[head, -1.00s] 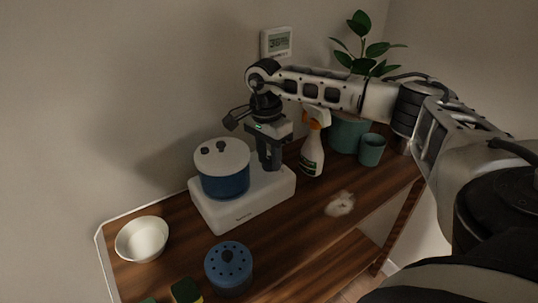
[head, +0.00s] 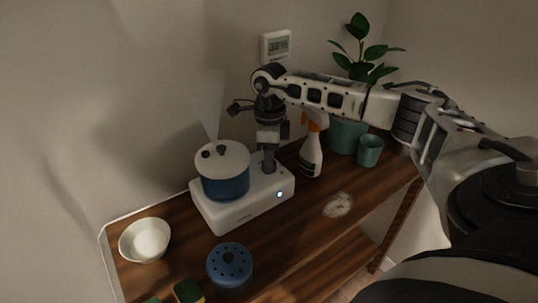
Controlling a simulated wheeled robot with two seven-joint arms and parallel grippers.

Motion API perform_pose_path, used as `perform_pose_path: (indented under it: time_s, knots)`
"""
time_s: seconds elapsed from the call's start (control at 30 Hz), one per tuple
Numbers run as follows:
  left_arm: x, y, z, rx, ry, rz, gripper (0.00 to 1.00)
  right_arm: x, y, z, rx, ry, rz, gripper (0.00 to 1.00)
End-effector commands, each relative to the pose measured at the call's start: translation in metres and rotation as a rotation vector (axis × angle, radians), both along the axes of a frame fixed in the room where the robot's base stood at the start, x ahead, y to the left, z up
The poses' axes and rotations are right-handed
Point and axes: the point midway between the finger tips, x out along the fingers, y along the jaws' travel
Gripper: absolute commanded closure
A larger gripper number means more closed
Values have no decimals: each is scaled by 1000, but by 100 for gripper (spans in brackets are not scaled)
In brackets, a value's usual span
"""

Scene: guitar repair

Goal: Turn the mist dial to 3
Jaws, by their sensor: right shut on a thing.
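The humidifier has a white base (head: 240,208) and a round blue tank (head: 224,185) with a white lid (head: 222,158). A faint plume of mist (head: 209,105) rises from the lid. A small bluish-white light (head: 279,194) glows on the front of the base. My right gripper (head: 268,168) points down at the top of the base, just right of the tank. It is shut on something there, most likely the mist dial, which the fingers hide. I cannot read the dial's setting. My left gripper is not in view.
A spray bottle (head: 311,155) stands close to the right of my gripper. Green pots (head: 370,151) and a plant stand farther right. A white bowl (head: 145,240), a blue perforated pot (head: 229,268) and a sponge (head: 188,291) are at the front left. A digital display (head: 275,46) hangs on the wall.

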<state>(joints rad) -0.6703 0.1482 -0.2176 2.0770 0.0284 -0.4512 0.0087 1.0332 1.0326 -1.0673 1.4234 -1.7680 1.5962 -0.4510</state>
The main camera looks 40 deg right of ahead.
Motion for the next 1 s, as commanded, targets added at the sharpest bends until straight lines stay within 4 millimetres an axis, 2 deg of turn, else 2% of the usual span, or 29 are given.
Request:
perform_pose_path:
  time_s: [1.0]
  knots:
    - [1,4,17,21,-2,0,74,-1,-1,4,1,-6,-966,89]
